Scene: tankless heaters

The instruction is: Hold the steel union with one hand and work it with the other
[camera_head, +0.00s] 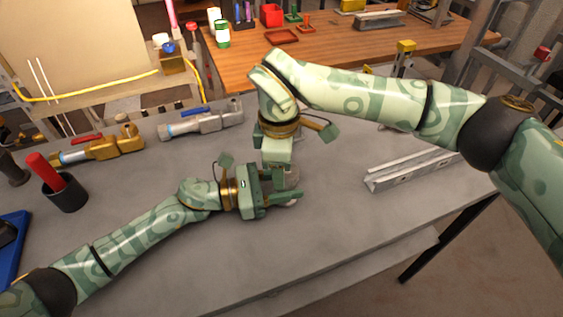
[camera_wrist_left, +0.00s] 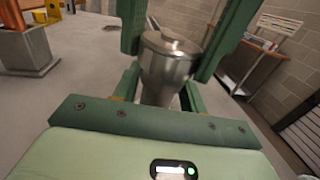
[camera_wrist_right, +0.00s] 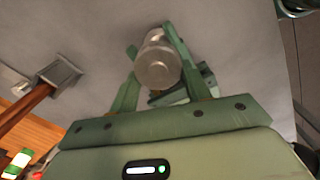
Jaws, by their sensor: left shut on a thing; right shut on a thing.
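The steel union (camera_head: 293,178) is a grey metal cylinder, mostly hidden behind my grippers in the head view. My left gripper (camera_head: 285,197) is shut on it from the left, low over the grey bench. My right gripper (camera_head: 282,172) comes down from above and is shut on it too. In the left wrist view the union (camera_wrist_left: 170,62) stands between the green fingers, with a stepped round cap on top. In the right wrist view the union (camera_wrist_right: 157,62) is seen end-on between the fingertips. Whether it touches the bench is hidden.
Brass (camera_head: 105,150) and steel (camera_head: 205,122) valve assemblies lie at the bench's back left. A dark cup with a red-handled tool (camera_head: 66,195) and a blue tray (camera_head: 14,255) stand left. A metal channel (camera_head: 410,170) lies right. The front middle of the bench is clear.

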